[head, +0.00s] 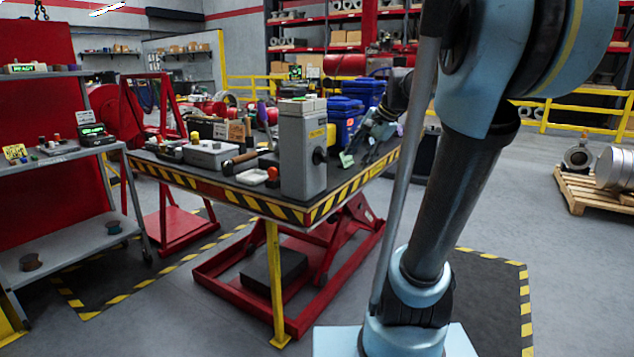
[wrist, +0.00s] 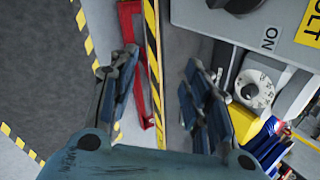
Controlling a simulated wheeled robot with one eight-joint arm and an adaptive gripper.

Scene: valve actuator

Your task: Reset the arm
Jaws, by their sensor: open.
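My arm rises at the right of the head view, and my gripper (head: 362,140) is over the right side of the work table, to the right of the grey actuator box (head: 302,158). The box stands upright near the table's front corner, with a black knob (head: 319,156) on its right face. In the wrist view my gripper (wrist: 160,68) has its two fingers spread apart with nothing between them. The grey box (wrist: 275,38) is at the upper right there, beyond the right finger. Its "ON" mark, a yellow label and part of the black knob (wrist: 236,3) show.
The striped-edge table (head: 262,207) stands on a red lift frame and holds tools, small boxes and blue cases (head: 345,118). A grey shelf cart (head: 75,155) stands at the left. A pallet (head: 590,188) with metal parts is at the far right.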

